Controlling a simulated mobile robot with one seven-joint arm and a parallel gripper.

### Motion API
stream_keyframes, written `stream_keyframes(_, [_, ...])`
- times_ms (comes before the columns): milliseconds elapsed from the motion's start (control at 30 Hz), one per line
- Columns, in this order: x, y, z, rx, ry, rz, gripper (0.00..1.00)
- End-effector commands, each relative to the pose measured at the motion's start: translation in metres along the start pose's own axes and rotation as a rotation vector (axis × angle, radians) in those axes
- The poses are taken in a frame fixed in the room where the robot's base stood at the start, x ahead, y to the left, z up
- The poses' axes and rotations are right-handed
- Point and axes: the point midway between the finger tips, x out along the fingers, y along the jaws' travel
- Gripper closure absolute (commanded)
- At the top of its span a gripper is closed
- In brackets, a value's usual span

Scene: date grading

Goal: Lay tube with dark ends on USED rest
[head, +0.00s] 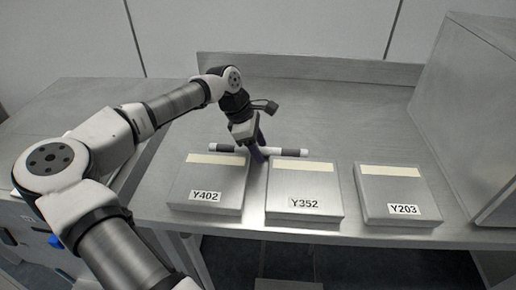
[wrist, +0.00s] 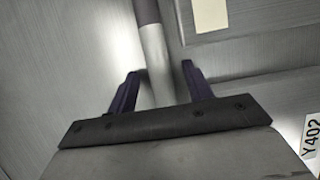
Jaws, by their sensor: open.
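A pale tube (head: 273,151) with dark bands near both ends lies crosswise on the metal bench, behind the blocks labelled Y402 and Y352. My gripper (head: 259,152) points down at the tube's middle and hides part of it. In the wrist view, the tube (wrist: 157,60) runs between the two dark fingers of my gripper (wrist: 160,72), with a dark band at the top edge. The fingers are open, with a gap on each side of the tube. I see no label reading USED.
Three flat metal blocks with cream strips stand along the front of the bench: Y402 (head: 181,188), Y352 (head: 280,190) and Y203 (head: 377,196). A large metal box (head: 462,110) stands at the right. The bench (head: 350,110) behind the tube is clear up to a low back ledge.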

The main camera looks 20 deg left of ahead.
Motion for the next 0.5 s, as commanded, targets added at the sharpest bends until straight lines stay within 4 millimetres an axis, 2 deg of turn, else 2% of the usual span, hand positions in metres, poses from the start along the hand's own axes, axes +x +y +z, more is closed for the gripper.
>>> stream_keyframes(167, [0.0005,0.0001,-0.0001,0.000,0.000,0.000,0.49])
stream_keyframes(500, [0.0001,0.0002,0.0000,0.000,0.000,0.000,0.94])
